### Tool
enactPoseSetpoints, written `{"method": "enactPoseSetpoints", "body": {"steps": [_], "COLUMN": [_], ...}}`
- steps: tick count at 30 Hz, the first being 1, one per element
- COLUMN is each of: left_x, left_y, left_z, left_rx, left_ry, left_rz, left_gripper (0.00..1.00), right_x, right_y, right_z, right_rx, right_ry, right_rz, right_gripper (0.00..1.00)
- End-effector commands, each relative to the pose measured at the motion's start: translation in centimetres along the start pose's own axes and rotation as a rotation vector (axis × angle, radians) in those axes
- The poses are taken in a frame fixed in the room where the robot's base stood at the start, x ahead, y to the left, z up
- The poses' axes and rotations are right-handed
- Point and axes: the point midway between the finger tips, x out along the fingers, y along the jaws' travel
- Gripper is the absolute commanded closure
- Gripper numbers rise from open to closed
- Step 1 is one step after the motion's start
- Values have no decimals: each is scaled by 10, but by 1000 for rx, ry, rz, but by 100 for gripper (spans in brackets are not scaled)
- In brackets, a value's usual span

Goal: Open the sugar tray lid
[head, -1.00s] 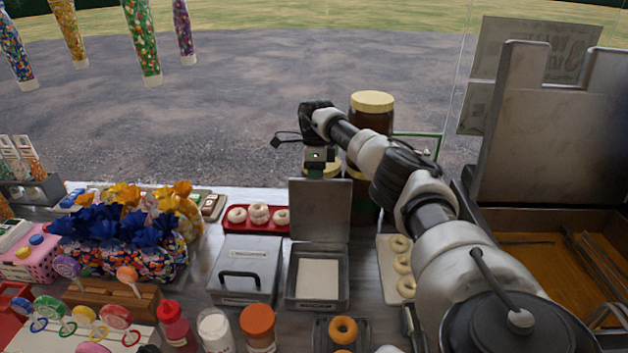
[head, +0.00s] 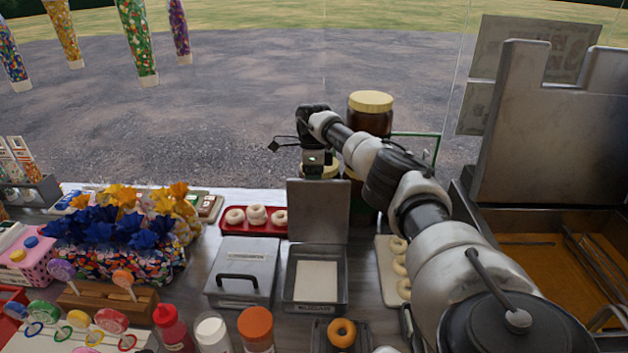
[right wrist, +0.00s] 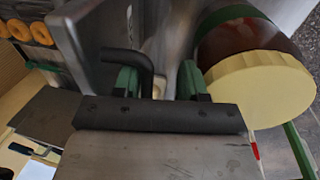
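The sugar tray (head: 288,293) is a grey metal box with a flat white fill, in the lower middle of the head view. Its lid (head: 319,211) stands upright at the tray's back edge, so the tray is open. My right gripper (head: 318,172) is behind the lid's top edge, partly hidden by it. In the right wrist view, the green fingers of my right gripper (right wrist: 160,82) are apart. The black lid handle (right wrist: 128,58) reaches between them, and I see a gap beside it. My left gripper is not in view.
A closed tray (head: 255,258) with a black handle stands left of the open one. A red tray (head: 236,228) of donuts lies behind it. Brown jars with a cream lid (head: 370,101) stand close to my right arm. Bottles (head: 257,328) and a donut (head: 341,332) are in front.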

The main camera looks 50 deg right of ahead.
Motion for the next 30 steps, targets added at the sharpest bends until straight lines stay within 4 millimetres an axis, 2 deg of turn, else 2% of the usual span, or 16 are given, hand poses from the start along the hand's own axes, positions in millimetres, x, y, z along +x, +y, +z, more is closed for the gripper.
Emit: {"method": "enactPoseSetpoints", "body": {"steps": [21,26,30], "left_x": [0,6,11], "left_y": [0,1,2], "left_z": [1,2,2], "left_rx": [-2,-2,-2], "left_ry": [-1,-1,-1], "left_rz": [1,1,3], "left_gripper": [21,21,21], "right_x": [-7,-27,-57], "right_y": [0,0,0], "right_z": [2,2,2], "right_rx": [-3,-3,-2], "right_ry": [-11,-16,-15], "right_rz": [-5,-8,-9], "right_gripper": [62,62,62]}}
